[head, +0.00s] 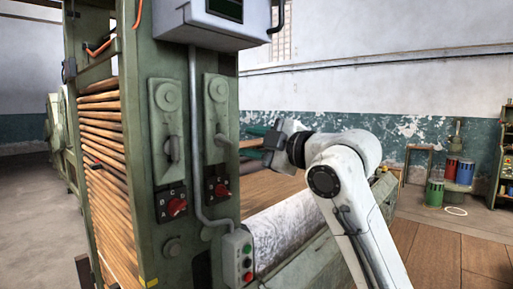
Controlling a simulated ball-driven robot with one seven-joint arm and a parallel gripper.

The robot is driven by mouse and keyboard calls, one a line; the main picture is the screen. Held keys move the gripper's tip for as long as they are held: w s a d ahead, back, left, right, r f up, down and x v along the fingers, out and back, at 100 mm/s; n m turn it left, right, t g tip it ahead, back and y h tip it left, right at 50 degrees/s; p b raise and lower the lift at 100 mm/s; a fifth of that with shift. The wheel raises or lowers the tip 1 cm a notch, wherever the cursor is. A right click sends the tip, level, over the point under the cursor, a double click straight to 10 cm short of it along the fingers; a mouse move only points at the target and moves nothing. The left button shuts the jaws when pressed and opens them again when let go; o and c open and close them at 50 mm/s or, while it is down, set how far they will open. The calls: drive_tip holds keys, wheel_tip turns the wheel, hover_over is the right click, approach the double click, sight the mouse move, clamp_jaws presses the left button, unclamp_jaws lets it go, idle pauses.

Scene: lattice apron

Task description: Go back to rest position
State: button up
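My white arm rises from the bottom right and bends to the left in the head view. My gripper (267,148) is at its end, dark grey and small, beside the right edge of the green machine column (207,130). Its fingers blend with dark green parts behind them, so I cannot tell how far apart they are. I see nothing clearly held.
The machine carries two levers, red rotary switches (217,188), a button box (238,257) and a stack of wooden slats (105,170). A pale patterned roller (283,232) lies below my gripper. Coloured canisters (450,168) stand at the right. Floor between is open.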

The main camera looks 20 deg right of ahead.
drive_tip(key=shift+s+d, duration=0.15)
drive_tip(key=shift+s, duration=0.3)
drive_tip(key=s+f+m+g+h, duration=0.15)
drive_tip(key=s+f+m, duration=0.25)
drive_tip(key=f, duration=1)
drive_tip(key=s+f+m+g+h, duration=0.1)
drive_tip(key=s+f+m+g, duration=0.25)
drive_tip(key=f, duration=0.95)
drive_tip(key=s+f+m+g+h, duration=0.2)
drive_tip(key=s+f+m, duration=0.25)
drive_tip(key=f, duration=0.95)
drive_tip(key=s+d+f+m+g+h, duration=0.1)
drive_tip(key=s+f+m+g, duration=0.1)
drive_tip(key=s+f, duration=0.4)
drive_tip(key=s+d+f+m+g+h, duration=0.1)
drive_tip(key=s+f, duration=0.5)
drive_tip(key=s, duration=0.9)
drive_tip(key=s+d+f+m+g+h, duration=0.1)
drive_tip(key=s+f+g, duration=0.4)
drive_tip(key=s, duration=0.5)
drive_tip(key=shift+s+d+f+m, duration=0.3)
drive_tip(key=shift+d+f+m, duration=0.3)
drive_tip(key=shift+m, duration=0.3)
drive_tip(key=shift+a, duration=0.1)
